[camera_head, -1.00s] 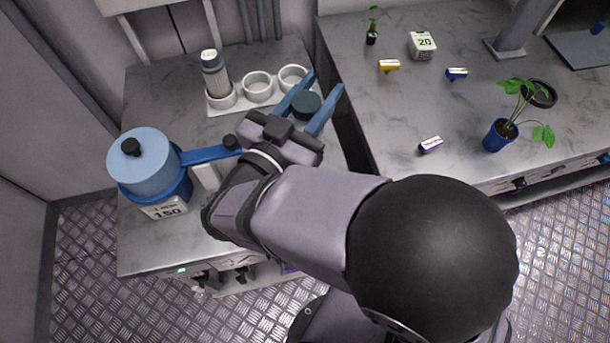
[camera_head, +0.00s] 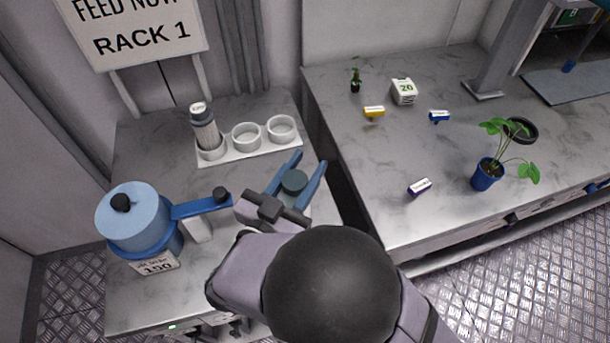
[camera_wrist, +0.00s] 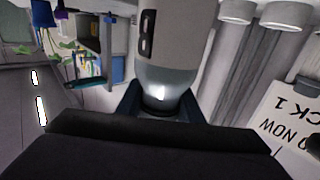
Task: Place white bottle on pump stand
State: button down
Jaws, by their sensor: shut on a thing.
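My gripper (camera_head: 304,172) is shut on the white bottle, its blue fingers on either side of the bottle's dark teal top (camera_head: 293,182). In the wrist view the white bottle (camera_wrist: 175,30) has a black mark on its side and a grey-blue end between the fingers (camera_wrist: 160,97). In the head view its body is mostly hidden below the top. A blue pump-like device (camera_head: 140,220) with a black knob, side arm and "150" label stands left of my gripper. I cannot tell if it is the pump stand. The bottle is apart from it.
A white three-ring rack (camera_head: 262,153) stands behind my gripper; a grey-white bottle (camera_head: 206,132) fills its left ring, the other two are empty. A dark gap separates the benches.

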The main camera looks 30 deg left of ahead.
aim_at(289, 204)
jog(key=shift+f, duration=1.55)
jog(key=c, duration=1.2)
grip_release()
jog(key=s+b, duration=0.1)
jog(key=s, duration=0.6)
jog(key=shift+s, duration=0.25)
jog(key=shift+o, duration=0.6)
